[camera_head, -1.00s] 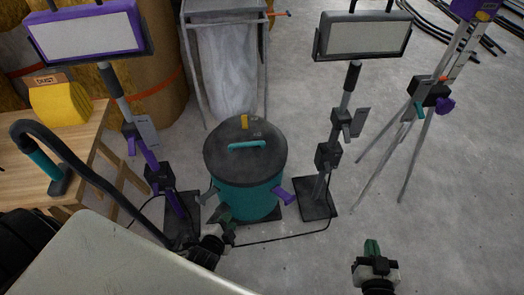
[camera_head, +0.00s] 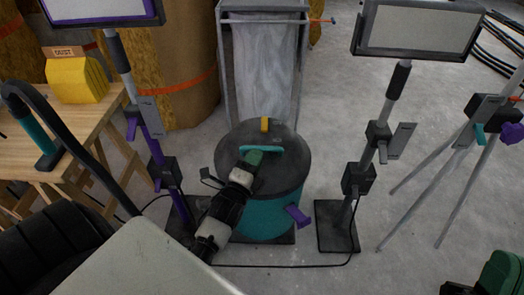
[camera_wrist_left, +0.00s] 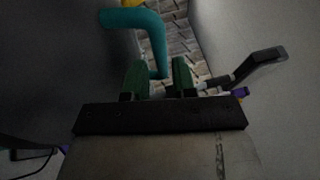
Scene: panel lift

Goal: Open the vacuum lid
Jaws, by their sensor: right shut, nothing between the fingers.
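The vacuum has a teal drum (camera_head: 262,215) and a dark round lid (camera_head: 292,165), which sits flat and closed on it. A teal handle (camera_head: 285,150) stands on the lid; it also shows in the left wrist view (camera_wrist_left: 148,24). My left gripper (camera_head: 253,158) is over the lid at the handle's left end. In the left wrist view its green fingers (camera_wrist_left: 157,80) are apart, with the handle's lower end between or just beyond them; contact cannot be told. A purple latch (camera_head: 298,215) hangs at the drum's right. My right gripper (camera_head: 500,272) is shut, partly cut off at the lower right corner.
Lamp stands rise left (camera_head: 150,150) and right (camera_head: 368,160) of the vacuum. A grey bag in a frame (camera_head: 262,65) stands behind it. A wooden table (camera_head: 90,125) is at left, a tripod (camera_head: 455,165) at right. A black cable crosses the floor in front.

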